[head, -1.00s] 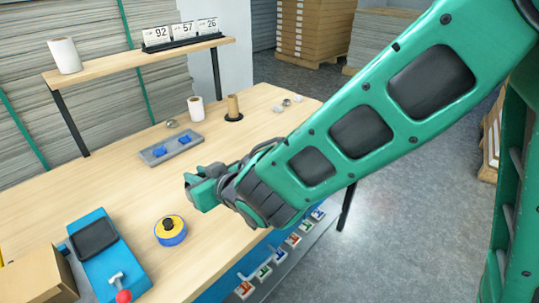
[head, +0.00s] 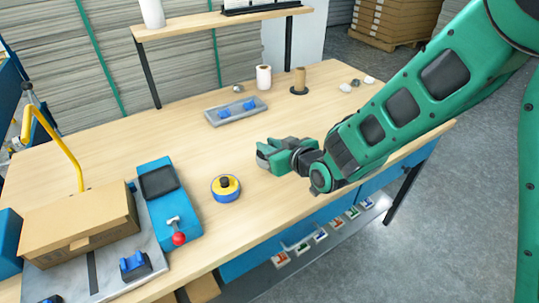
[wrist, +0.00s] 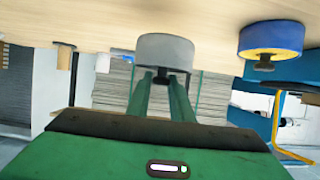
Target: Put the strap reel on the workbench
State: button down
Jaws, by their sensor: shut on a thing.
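The workbench (head: 215,225) has a pale wooden top that spans the head view. My gripper (head: 272,155) is over its front right part. In the wrist view, which shows the scene upside down, my gripper (wrist: 165,78) is shut on the dark knob of a round grey reel (wrist: 165,47), which I take for the strap reel. In the head view only a grey edge of the reel (head: 262,159) shows by the fingers. I cannot tell whether it touches the bench top. A blue and yellow reel (head: 226,190) with a dark knob sits on the bench, left of my gripper.
A blue device (head: 170,205) with a red-knobbed lever and a cardboard box (head: 80,220) stand at left. A grey tray (head: 222,118) with blue pieces, a white roll (head: 263,77) and a brown roll (head: 299,80) stand behind. Bare wood surrounds my gripper.

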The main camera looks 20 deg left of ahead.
jog(key=shift+w+f, duration=0.1)
jog(key=shift+f, duration=1.95)
jog(key=shift+f, duration=0.1)
jog(key=c, duration=1.6)
grip_release()
jog(key=shift+o, duration=0.2)
